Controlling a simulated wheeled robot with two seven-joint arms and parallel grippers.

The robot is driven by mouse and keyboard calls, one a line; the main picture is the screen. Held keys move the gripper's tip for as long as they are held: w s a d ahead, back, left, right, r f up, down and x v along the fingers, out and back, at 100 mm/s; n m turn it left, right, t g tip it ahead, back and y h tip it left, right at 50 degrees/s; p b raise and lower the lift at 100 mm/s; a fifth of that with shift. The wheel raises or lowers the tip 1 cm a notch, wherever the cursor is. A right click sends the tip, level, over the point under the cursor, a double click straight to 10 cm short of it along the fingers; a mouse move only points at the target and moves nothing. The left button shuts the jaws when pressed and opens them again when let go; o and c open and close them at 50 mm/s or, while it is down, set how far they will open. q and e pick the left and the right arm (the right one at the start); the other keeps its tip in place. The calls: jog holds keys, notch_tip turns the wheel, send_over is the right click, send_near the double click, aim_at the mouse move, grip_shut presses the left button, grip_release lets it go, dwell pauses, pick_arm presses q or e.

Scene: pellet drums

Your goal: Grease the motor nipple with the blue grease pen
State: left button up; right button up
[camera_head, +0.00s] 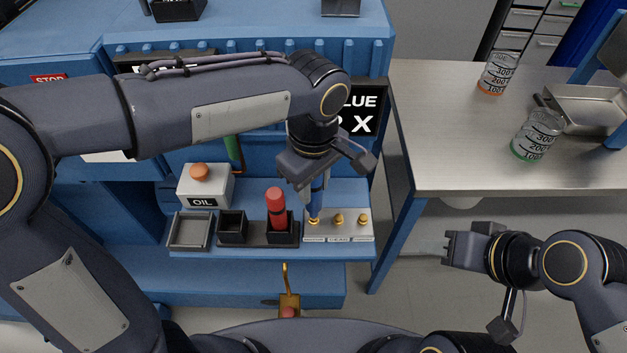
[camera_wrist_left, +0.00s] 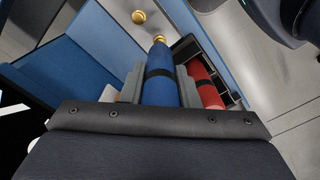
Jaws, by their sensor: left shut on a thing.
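My left gripper (camera_head: 316,183) is shut on the blue grease pen (camera_head: 315,205), which points down. The pen also fills the middle of the left wrist view (camera_wrist_left: 160,88), between the grey fingers. Its tip is at the leftmost brass nipple (camera_head: 314,221) on the pale plate (camera_head: 350,231); I cannot tell whether they touch. The middle nipple (camera_head: 338,219) and right nipple (camera_head: 362,219) are uncovered.
A red pen (camera_head: 276,205) stands in a dark holder just left of the blue pen. Beside it are an empty black holder (camera_head: 232,228), a grey tray (camera_head: 189,231) and the OIL box (camera_head: 205,187). A workbench (camera_head: 450,150) with two beakers stands at right.

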pick_arm(q)
jog(key=shift+f+b, duration=0.4)
jog(key=shift+f, duration=0.1)
dwell(0.8)
jog(key=shift+f, duration=0.1)
dwell(0.8)
notch_tip(320, 180, up, 7)
jog(key=p, duration=0.6)
jog(key=o, duration=0.4)
jog(key=c, duration=0.4)
